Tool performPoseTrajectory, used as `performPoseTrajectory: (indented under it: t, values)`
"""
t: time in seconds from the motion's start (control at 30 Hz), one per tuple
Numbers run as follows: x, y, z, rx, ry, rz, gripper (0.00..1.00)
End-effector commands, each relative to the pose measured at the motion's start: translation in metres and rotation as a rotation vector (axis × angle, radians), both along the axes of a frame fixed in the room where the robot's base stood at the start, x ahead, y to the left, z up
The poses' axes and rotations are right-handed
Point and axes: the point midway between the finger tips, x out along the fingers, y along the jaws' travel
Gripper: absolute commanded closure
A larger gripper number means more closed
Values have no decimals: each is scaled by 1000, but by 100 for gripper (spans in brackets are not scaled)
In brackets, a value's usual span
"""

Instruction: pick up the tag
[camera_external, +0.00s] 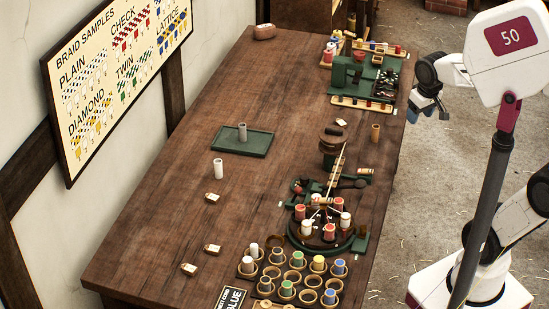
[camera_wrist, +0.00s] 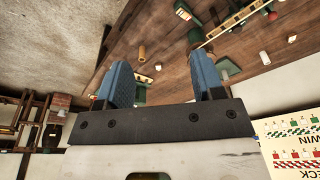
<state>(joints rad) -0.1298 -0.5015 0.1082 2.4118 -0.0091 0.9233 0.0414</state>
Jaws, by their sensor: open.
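Several small cream tags with brownish edges lie on the wooden table in the external view: one tag (camera_external: 212,197) left of centre, a second tag (camera_external: 212,249) nearer the front, and a third tag (camera_external: 188,269) closest to the left front edge. Which one the task means I cannot tell. My gripper (camera_external: 430,108) hangs at the upper right, beyond the table's right edge and far from these tags. In the wrist view my gripper (camera_wrist: 163,78) has its two blue fingers spread apart with nothing between them.
A green tray (camera_external: 258,146) holds a grey cylinder. A white cylinder (camera_external: 218,168) stands nearby. A round braiding stand (camera_external: 318,244) with bobbins and several cups fill the right front. A green machine (camera_external: 350,75) stands at the back right. The table's left half is mostly clear.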

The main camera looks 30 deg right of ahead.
Motion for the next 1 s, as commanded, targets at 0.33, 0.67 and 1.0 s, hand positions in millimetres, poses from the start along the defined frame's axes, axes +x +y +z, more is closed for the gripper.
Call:
performPoseTrajectory:
  t: [0.33,0.67,1.0]
  values:
    - [72,79,-5,-2,37,125,38]
    - [124,171,-23,-9,69,238,38]
    - [158,282,-57,-20,101,355,38]
